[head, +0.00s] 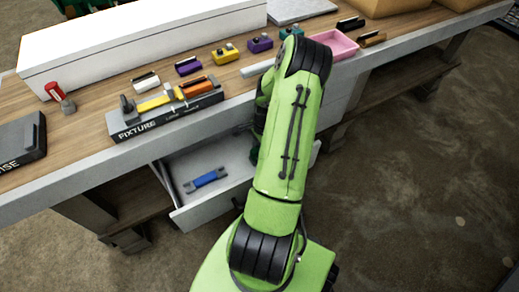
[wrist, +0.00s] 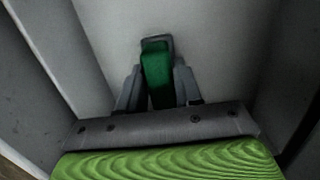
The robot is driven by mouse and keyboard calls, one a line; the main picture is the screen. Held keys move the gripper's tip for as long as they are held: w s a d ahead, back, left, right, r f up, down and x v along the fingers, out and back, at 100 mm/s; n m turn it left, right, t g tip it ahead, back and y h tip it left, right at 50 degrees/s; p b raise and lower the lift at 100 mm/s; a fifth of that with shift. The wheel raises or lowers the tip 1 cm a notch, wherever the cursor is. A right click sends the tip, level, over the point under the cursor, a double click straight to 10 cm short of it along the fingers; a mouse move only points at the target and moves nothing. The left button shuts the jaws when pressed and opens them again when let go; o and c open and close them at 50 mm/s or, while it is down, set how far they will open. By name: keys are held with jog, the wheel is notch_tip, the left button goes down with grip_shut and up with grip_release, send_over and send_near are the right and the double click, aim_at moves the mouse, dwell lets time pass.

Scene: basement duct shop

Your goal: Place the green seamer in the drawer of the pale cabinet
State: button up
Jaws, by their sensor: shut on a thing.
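The green seamer (wrist: 156,74) is between the fingers of my gripper (wrist: 157,88) in the wrist view, with pale drawer surfaces around it. My gripper is shut on it. In the head view my green arm reaches down over the right part of the open drawer (head: 184,217) of the pale cabinet and hides most of the gripper. A small dark green bit of the seamer (head: 254,155) shows beside the arm. I cannot tell whether the seamer touches the drawer floor.
A blue tool (head: 206,180) lies in the drawer's left part. Above, the bench holds a fixture (head: 168,112) with coloured parts, a long white box (head: 140,45), a pink tray (head: 334,44) and several small tools. The bench edge overhangs the drawer's back.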

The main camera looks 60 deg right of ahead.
jog(key=shift+f, duration=0.2)
jog(key=o, duration=1)
jog(key=shift+o, duration=0.2)
jog(key=shift+r, duration=0.1)
notch_tip(320, 180, up, 12)
jog(key=d+p, duration=0.1)
jog(key=p, duration=0.3)
jog(key=w+a+r+n+h, duration=0.1)
jog(key=w+a+r+n, duration=0.2)
jog(key=a+r+n, duration=0.35)
jog(key=w+a+r+n+h, duration=0.2)
jog(key=w+a+r+n, duration=0.2)
jog(key=a+r, duration=0.45)
jog(key=s+a+r+n+t, duration=0.1)
jog(key=s+a+r+n, duration=0.2)
jog(key=a, duration=0.3)
jog(key=s+a+r+n+t+y, duration=0.1)
jog(key=s+a+r+n+t, duration=0.1)
jog(key=a+n, duration=0.4)
jog(key=s+a+r+n+t, duration=0.1)
jog(key=s+a+r+n, duration=0.2)
jog(key=s+a+n, duration=0.1)
jog(key=shift+s+a+r+n+t+y, duration=0.35)
jog(key=shift+s+a+r+t+y, duration=0.1)
jog(key=shift+a, duration=0.8)
